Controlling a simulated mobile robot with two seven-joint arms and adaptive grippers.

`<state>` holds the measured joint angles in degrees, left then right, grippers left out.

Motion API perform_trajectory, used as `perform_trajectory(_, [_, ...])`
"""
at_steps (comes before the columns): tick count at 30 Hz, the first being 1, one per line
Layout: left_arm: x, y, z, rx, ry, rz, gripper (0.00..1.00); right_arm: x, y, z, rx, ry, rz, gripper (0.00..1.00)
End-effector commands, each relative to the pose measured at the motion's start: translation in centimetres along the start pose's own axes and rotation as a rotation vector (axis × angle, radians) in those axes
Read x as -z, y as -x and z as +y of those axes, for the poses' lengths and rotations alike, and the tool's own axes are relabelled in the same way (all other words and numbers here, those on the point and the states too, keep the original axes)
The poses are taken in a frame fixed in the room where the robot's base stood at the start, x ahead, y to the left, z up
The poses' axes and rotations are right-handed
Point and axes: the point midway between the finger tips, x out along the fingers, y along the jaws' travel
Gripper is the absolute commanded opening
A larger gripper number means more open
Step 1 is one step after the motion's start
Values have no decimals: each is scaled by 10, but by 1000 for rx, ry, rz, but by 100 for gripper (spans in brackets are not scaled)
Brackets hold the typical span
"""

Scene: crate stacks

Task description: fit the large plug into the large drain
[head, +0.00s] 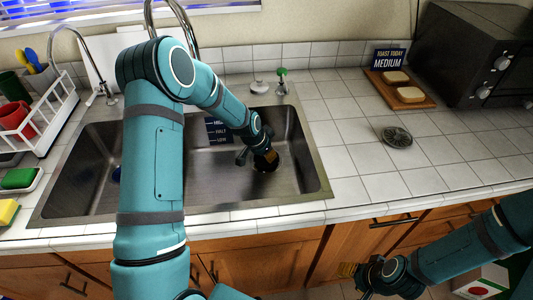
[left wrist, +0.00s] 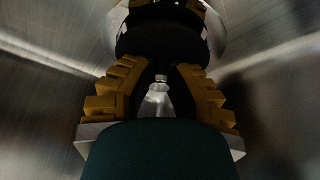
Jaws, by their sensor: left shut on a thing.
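My left gripper (head: 266,157) reaches down into the right part of the steel sink, close to its floor. In the left wrist view its yellow fingers (left wrist: 160,92) are closed in around a dark plug (left wrist: 157,40) with a small metal knob between them. In the head view the plug is a dark shape (head: 264,166) under the fingertips, mostly hidden. A bright curved metal rim (left wrist: 212,22) shows behind it in the wrist view. I cannot tell whether this is the large drain or whether the plug touches it. My right gripper (head: 350,270) is low in front of the cabinets, away from the sink.
The sink's front rim (head: 235,205) and side walls surround the left gripper. A dark blue level sign (head: 218,130) stands at its back. A dark round strainer (head: 396,136) lies on the right counter, near bread on a board (head: 418,103) and a toaster oven (head: 470,60). A dish rack (head: 45,115) stands left.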

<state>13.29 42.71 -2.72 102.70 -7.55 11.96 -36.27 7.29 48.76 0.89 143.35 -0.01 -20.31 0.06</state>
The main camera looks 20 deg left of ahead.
Motion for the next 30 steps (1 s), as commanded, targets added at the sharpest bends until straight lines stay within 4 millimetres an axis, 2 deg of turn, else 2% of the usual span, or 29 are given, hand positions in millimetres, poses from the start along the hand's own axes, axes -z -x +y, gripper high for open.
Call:
perform_trajectory(22, [-5,-13,0,0,0,0,0,-1,-8,3,0,0,0,47])
perform_trajectory(23, [-5,-13,0,0,0,0,25,-1,-7,3,0,0,0,47])
perform_trajectory(24, [-5,-12,0,0,0,0,39,-1,-7,3,0,0,0,47])
perform_trajectory(25, [-5,-12,0,0,0,0,48,-1,-7,3,0,0,0,47])
perform_trajectory(30, [-5,-12,0,0,0,0,48,-1,-7,3,0,0,0,47])
